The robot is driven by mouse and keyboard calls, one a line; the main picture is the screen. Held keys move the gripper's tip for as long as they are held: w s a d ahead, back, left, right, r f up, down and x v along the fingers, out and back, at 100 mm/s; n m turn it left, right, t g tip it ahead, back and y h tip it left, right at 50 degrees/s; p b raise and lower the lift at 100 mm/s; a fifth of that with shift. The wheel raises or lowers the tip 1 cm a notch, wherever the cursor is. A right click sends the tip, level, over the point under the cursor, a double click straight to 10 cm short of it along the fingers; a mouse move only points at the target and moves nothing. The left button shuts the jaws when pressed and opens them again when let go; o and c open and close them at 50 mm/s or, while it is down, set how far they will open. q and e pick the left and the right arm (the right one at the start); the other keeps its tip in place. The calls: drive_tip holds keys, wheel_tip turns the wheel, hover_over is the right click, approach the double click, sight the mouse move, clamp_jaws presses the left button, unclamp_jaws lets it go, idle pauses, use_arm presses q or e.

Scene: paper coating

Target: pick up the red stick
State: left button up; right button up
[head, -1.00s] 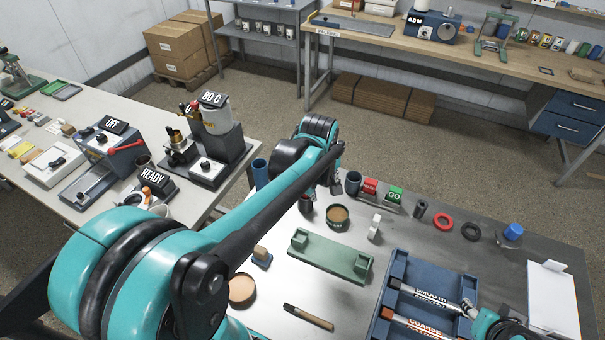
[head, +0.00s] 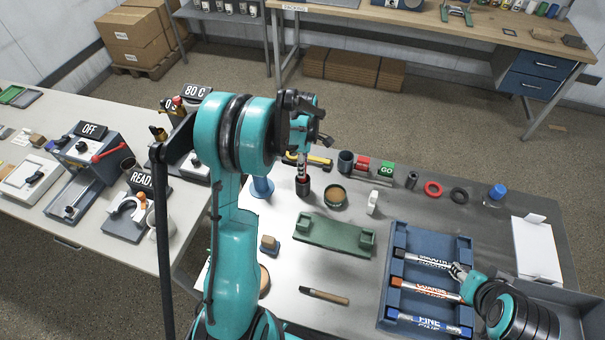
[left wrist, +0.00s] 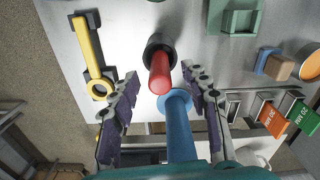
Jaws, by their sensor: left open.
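The red stick (left wrist: 161,76) stands in a dark round holder (left wrist: 158,44) in the left wrist view. In the head view my left gripper (head: 302,162) hangs just above the holder. My right gripper (head: 458,271) is at the blue tray's right side; whether its fingers are open is unclear.
A blue cylinder (left wrist: 180,128) stands close to the red stick. A yellow wrench-like tool (left wrist: 92,58) lies to its left. A green rack (head: 330,235) and a blue tray (head: 397,240) with labelled rollers are nearer the front.

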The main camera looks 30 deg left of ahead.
use_arm(q)
wheel_tip(320, 180, down, 2)
drive_tip(key=shift+f, duration=0.2)
clamp_jaws()
drive_tip(key=shift+r, duration=0.1)
